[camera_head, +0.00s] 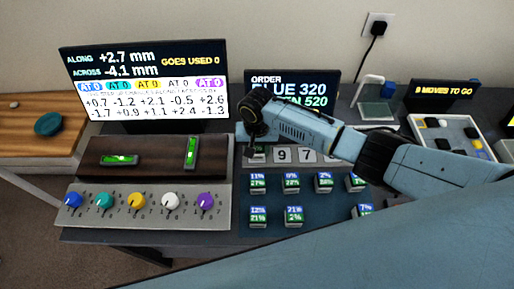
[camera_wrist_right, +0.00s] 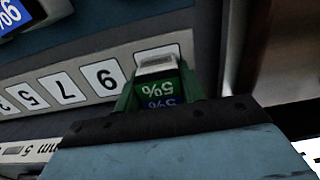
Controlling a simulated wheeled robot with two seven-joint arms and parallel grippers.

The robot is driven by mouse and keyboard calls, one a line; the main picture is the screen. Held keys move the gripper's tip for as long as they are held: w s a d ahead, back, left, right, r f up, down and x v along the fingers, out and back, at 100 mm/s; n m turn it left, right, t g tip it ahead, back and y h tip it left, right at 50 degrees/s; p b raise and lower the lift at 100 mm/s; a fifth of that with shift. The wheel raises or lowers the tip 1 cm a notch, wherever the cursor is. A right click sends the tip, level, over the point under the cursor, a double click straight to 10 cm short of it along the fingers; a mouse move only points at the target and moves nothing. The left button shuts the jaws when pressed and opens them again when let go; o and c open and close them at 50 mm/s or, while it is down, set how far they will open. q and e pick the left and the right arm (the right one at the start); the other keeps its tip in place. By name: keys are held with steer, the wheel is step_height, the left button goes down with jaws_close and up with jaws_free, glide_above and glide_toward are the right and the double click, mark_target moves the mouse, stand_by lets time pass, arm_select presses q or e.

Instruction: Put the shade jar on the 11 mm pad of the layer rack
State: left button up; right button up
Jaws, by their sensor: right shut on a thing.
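My right gripper (camera_head: 254,150) is over the left end of the layer rack (camera_head: 320,156), and its hand hides much of that end. In the right wrist view the gripper (camera_wrist_right: 160,98) is shut on a shade jar (camera_wrist_right: 160,88) with a green and blue label reading 5%. The jar is at the end of the row, beside the pad marked 9 (camera_wrist_right: 105,78). The pad under the jar and its number are hidden. I cannot tell whether the jar touches the rack. My left gripper is not in view.
Several other jars (camera_head: 293,215) stand on the dark mat in front of the rack. A panel with coloured knobs (camera_head: 135,207) and level vials lies left. Screens (camera_head: 145,85) stand behind. A tray (camera_head: 452,132) is at the right.

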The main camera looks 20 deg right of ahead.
steer(key=o, duration=1.1)
step_height(320, 180, up, 12)
steer(key=p, duration=0.2)
steer(key=shift+r, duration=0.15)
